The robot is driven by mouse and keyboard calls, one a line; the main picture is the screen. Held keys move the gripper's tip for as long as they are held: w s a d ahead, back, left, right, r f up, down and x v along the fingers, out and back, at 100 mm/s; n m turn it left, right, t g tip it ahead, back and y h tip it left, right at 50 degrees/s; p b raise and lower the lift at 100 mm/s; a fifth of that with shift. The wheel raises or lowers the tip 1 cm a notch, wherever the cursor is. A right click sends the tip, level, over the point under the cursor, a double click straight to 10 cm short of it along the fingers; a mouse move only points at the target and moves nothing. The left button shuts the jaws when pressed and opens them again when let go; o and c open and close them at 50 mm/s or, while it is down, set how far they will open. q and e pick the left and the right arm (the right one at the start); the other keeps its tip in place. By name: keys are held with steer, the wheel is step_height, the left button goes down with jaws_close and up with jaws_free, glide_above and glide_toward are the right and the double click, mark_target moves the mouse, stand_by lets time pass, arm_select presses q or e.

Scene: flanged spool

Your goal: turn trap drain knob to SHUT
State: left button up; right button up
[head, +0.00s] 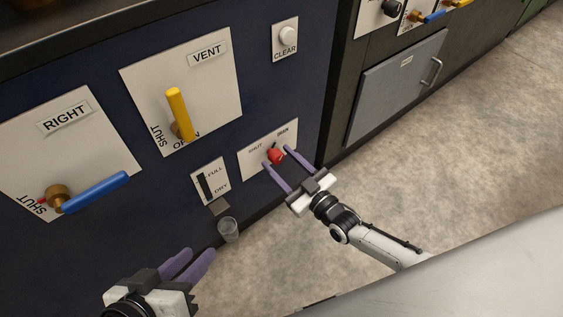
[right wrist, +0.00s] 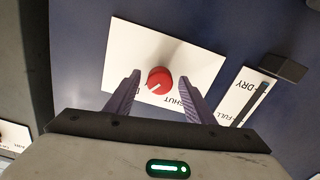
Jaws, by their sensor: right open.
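The red drain knob (head: 276,156) sits on a white plate (head: 250,168) low on the dark blue panel, with SHUT on the plate's left and DRAIN on its right. In the right wrist view the knob (right wrist: 160,79) has a pale mark pointing to the lower left, away from the SHUT label (right wrist: 178,103). My right gripper (head: 276,157) is open, its two purple fingers on either side of the knob with gaps showing in the right wrist view. Contact is not visible. My left gripper (head: 200,252) is low at the left, away from the plate, its fingers close together.
A yellow VENT lever (head: 178,112) and a blue RIGHT lever (head: 95,192) stick out at the left. A FULL/DRY gauge (head: 209,183) and a clear cup (head: 228,229) are left of the knob plate. A CLEAR button (head: 288,37) is above. The floor at the right is open.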

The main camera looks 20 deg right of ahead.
steer(key=c, duration=1.1)
steer(key=shift+o, duration=0.2)
arm_select(q)
steer(key=shift+r, duration=0.1)
arm_select(e)
steer(key=shift+n+p, duration=0.35)
steer(key=shift+n, duration=0.65)
steer(key=n, duration=0.3)
steer(key=shift+n, duration=0.3)
steer(key=n, duration=0.6)
steer(key=shift+f+n, duration=0.1)
steer(key=shift+n, duration=0.2)
arm_select(q)
steer(key=shift+a+f, duration=0.3)
steer(key=shift+f, duration=0.15)
arm_select(e)
steer(key=shift+n, duration=0.8)
arm_select(q)
steer(key=shift+r, duration=0.1)
